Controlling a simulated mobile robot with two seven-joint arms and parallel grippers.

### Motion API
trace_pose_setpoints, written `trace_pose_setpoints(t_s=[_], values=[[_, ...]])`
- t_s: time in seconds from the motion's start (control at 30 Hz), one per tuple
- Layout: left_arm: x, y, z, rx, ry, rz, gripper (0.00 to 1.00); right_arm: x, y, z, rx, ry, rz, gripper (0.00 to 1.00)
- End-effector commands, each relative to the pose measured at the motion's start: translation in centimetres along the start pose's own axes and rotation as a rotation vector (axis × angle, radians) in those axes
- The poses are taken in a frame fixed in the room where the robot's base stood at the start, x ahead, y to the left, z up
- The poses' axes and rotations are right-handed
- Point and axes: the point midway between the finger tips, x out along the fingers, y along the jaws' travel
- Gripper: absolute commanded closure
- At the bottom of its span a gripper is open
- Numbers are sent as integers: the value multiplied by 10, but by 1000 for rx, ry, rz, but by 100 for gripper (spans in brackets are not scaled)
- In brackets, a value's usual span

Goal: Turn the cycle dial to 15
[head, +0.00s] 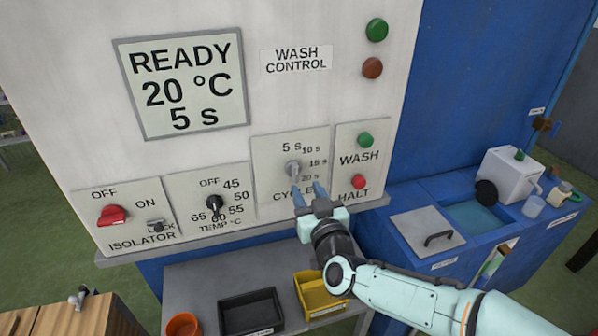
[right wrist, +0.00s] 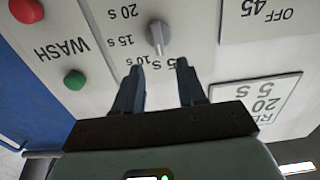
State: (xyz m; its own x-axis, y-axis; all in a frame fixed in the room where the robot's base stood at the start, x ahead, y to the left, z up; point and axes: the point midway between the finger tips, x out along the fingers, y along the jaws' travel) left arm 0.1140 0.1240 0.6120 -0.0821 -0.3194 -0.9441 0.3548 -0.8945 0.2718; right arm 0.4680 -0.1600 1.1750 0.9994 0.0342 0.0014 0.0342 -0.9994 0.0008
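The cycle dial (head: 293,169) is a small grey knob on a pale plate marked 5 s, 10 s, 15 s and 20 s. It also shows in the right wrist view (right wrist: 157,37), where the picture is upside down and its pointer appears toward 5 s. The display (head: 185,85) reads READY, 20 °C, 5 s. My right gripper (head: 308,191) is just below and in front of the dial. In the right wrist view its two blue fingers (right wrist: 160,67) are apart with nothing between them, pointing at the dial. My left gripper is not in view.
The temperature dial (head: 214,203) and red isolator switch (head: 112,215) are to the left. The green wash button (head: 365,140) and red halt button (head: 358,182) are close on the right. Below stand a black tray (head: 250,310) and a yellow bin (head: 312,299).

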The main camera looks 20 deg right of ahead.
Motion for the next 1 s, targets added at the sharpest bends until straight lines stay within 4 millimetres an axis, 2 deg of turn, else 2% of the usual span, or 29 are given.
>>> trace_pose_setpoints(t_s=[0.1, 0.3, 0.5, 0.77, 0.8, 0.87, 0.9, 1.0], values=[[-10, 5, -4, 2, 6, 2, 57, 27, 0, -2, -1, 0, 1, 60], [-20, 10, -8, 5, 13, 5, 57, 58, 0, -2, 1, 0, 1, 60], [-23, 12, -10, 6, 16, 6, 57, 71, 0, 0, 0, -1, 0, 60], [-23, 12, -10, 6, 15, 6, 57, 72, 0, 0, 0, -1, 0, 60], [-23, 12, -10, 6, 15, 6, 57, 72, 0, 0, 0, -1, 0, 66], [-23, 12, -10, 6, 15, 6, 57, 72, 0, 0, 1, -1, 0, 86], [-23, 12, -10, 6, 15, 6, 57, 72, 0, 0, 1, -1, 0, 99], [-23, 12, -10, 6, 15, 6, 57, 72, 0, 0, 1, -1, 0, 100]])
